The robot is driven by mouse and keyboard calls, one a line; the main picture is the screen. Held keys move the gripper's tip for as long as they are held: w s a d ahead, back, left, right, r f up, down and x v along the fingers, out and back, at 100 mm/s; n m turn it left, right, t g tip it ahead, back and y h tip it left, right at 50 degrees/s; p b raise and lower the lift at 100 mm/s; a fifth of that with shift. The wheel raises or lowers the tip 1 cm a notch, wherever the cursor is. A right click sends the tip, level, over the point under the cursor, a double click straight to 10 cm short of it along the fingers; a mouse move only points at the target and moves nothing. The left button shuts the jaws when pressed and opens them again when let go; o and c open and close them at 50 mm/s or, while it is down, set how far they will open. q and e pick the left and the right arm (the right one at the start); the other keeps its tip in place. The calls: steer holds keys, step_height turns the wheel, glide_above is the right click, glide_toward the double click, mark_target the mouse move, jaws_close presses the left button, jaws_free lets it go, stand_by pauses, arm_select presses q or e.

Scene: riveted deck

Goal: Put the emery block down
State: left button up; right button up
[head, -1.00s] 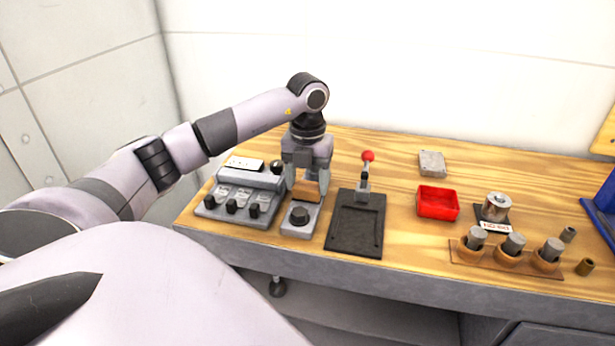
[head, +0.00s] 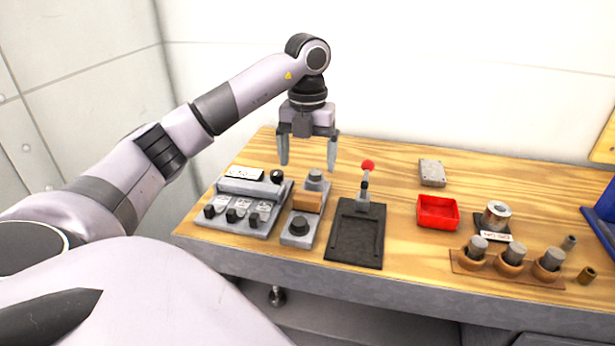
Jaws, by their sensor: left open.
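A tan-orange block (head: 307,202), which I take to be the emery block, rests on a narrow grey fixture (head: 297,240), between a dark round knob at the front and a grey round piece at the back. My left gripper (head: 308,163) is open and empty. It hangs above and behind the block, clear of it, with its fingers apart and pointing down. My right gripper is not in view.
A grey control box (head: 240,203) with knobs stands left of the fixture. A black plate (head: 354,235) with a red-balled lever (head: 368,165) stands right. Further right are a red tray (head: 437,212), a grey block (head: 432,173) and a wooden rack (head: 490,270) holding cylinders.

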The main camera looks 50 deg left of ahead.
arm_select(q)
steer(key=shift+r+p, duration=0.5)
steer(key=shift+r, duration=1.35)
steer(key=shift+s, duration=0.1)
